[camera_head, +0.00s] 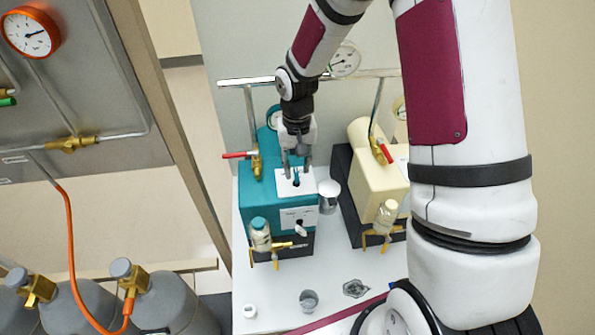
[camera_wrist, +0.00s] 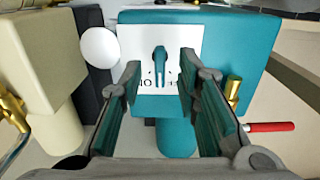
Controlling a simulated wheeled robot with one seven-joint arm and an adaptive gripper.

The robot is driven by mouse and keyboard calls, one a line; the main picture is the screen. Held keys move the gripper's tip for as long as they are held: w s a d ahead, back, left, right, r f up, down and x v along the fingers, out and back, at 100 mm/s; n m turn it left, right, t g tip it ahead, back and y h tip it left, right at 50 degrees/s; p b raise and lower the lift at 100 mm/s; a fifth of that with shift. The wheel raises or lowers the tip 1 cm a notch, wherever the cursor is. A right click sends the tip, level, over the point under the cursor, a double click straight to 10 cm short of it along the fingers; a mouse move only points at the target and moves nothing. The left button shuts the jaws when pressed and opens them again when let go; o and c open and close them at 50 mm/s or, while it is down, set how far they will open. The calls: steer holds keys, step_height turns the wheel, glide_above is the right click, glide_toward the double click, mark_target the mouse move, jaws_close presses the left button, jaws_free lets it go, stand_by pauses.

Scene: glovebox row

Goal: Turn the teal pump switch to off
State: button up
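The teal pump (camera_head: 262,207) stands on the white bench, and it also fills the upper right of the wrist view (camera_wrist: 245,45). On its top is a white switch plate (camera_wrist: 190,38) with a dark teal knob (camera_wrist: 160,62), whose length runs up and down in the wrist view. Small dark marks show beside the knob; I cannot read them fully. My gripper (camera_head: 297,165) is over the plate. In the wrist view my gripper (camera_wrist: 159,66) is open, with one finger on each side of the knob and gaps visible. The head view partly hides the knob.
A cream pump (camera_head: 375,180) stands to the right, with a white rounded container (camera_head: 328,190) between the pumps. A red-handled valve (camera_head: 256,163) is at the teal pump's left. Glass bottle (camera_head: 260,233) and small cups (camera_head: 309,299) are in front.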

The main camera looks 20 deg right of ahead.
mark_target(296, 175)
steer(key=shift+f, duration=1.4)
jaws_close()
steer(key=shift+d+n, duration=0.2)
steer(key=shift+n, duration=2.7)
jaws_free()
